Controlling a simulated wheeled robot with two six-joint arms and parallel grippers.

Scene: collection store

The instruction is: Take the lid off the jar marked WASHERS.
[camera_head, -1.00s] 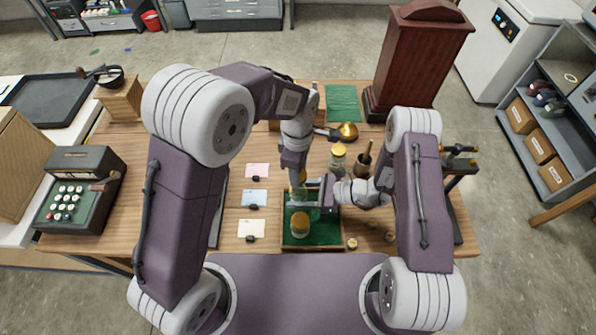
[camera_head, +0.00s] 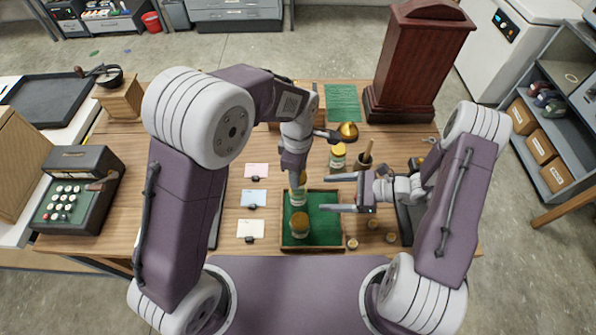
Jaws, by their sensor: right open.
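A glass jar with greenish contents (camera_head: 298,196) stands upright at the back left of the green-lined tray (camera_head: 283,232). A yellow lid (camera_head: 301,178) shows at its top, partly covered by my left gripper (camera_head: 297,172), which points down at it. I cannot tell whether its fingers are closed on the lid. A second jar with an amber lid (camera_head: 300,227) stands in the tray's front left. A third yellow-lidded jar (camera_head: 338,157) stands behind the tray. No label is readable, so I cannot tell which is WASHERS. My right gripper (camera_head: 332,193) is open and empty, right of the first jar.
A mortar with a pestle (camera_head: 364,160) and a brass bell-like object (camera_head: 348,131) stand behind the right gripper. Several cards (camera_head: 251,229) lie left of the tray. Small round pieces (camera_head: 352,243) lie right of it. A tall wooden case (camera_head: 412,65) stands at the back right.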

